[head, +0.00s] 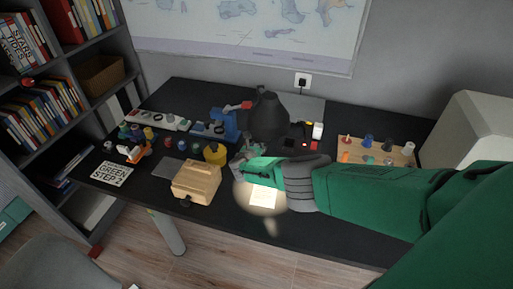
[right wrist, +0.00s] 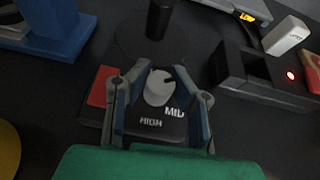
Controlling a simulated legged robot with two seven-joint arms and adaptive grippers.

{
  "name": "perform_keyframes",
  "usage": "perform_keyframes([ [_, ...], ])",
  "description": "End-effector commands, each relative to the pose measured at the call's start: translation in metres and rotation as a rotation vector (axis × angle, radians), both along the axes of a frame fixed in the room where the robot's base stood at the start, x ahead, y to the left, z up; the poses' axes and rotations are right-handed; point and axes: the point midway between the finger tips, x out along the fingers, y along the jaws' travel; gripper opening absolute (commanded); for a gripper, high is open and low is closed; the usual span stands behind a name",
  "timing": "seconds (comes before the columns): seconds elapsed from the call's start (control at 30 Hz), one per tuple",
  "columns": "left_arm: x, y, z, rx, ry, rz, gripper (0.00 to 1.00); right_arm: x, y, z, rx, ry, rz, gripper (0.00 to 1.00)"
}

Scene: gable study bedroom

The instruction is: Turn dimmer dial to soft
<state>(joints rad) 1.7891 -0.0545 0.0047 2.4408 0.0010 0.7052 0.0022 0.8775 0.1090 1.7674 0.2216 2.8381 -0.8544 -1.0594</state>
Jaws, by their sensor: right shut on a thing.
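The dimmer dial (right wrist: 158,90) is a pale grey knob on the dark lamp base (right wrist: 150,132), seen in the right wrist view. My right gripper (right wrist: 160,86) is shut on it, one finger on each side. A dark mark on the knob points to the upper right. The words HIGH and MID show below and to the lower right of the dial; no "soft" label is visible. In the head view, the black lamp shade (head: 268,116) stands beside my right gripper (head: 243,163), and the dial cannot be made out there. My left gripper is not in view.
A wooden box (head: 196,182) and a yellow cup (head: 215,154) stand left of my gripper. A lit paper note (head: 263,195) lies below my wrist. A black device with a red light (right wrist: 262,78) is right of the dial. A peg tray (head: 375,154) stands further right.

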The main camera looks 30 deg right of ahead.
Motion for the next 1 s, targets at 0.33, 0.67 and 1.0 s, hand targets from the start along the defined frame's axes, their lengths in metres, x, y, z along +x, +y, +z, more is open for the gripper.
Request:
perform_keyframes([
  [0.33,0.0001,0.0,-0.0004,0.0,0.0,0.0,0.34,0.0019,0.0014,0.0017,0.001,-0.002,0.0,0.0],
  [0.67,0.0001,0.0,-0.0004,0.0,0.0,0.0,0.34,0.0019,0.0021,0.0013,0.002,-0.002,0.001,0.42],
  [1.0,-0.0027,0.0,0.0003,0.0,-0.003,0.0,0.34,-0.0006,0.0052,-0.0015,0.005,0.001,0.003,0.42],
])
